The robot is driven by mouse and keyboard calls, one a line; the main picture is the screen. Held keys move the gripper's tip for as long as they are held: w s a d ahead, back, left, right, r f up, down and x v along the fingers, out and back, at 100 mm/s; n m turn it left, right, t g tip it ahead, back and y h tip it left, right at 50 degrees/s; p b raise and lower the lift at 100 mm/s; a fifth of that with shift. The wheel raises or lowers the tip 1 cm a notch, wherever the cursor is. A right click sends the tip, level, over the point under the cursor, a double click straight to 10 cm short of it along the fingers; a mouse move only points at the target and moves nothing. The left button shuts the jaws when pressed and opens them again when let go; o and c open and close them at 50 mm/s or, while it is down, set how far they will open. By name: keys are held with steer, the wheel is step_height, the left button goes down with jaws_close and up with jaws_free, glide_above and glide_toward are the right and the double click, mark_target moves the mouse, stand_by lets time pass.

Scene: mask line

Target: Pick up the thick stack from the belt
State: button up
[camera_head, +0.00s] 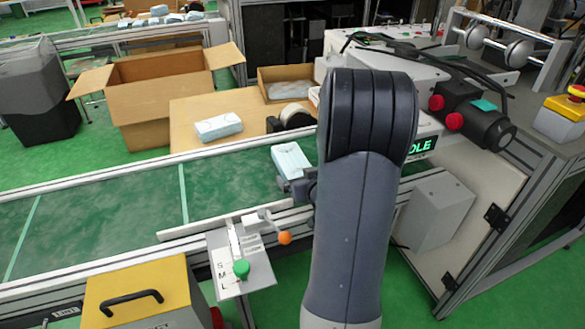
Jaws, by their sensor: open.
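A pale blue stack of masks (290,158) is at the far side of the green belt (120,208), just left of my arm. The dark end of my gripper (298,186) shows at the near side of this stack, partly hidden behind my arm. My gripper is open. I cannot tell whether its fingers are around the stack or only beside it. Whether the stack rests fully on the belt is also hard to see.
Another mask stack (218,127) lies on the wooden table (188,108) behind the belt, with a tape roll (295,114) nearby. An open cardboard box (150,82) stands at the back left. A size lever plate with a green knob (241,268) is at the belt's front edge.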

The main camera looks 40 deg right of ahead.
steer(key=shift+w, duration=0.1)
steer(key=shift+c, duration=0.2)
steer(key=c, duration=1)
steer(key=shift+r, duration=0.2)
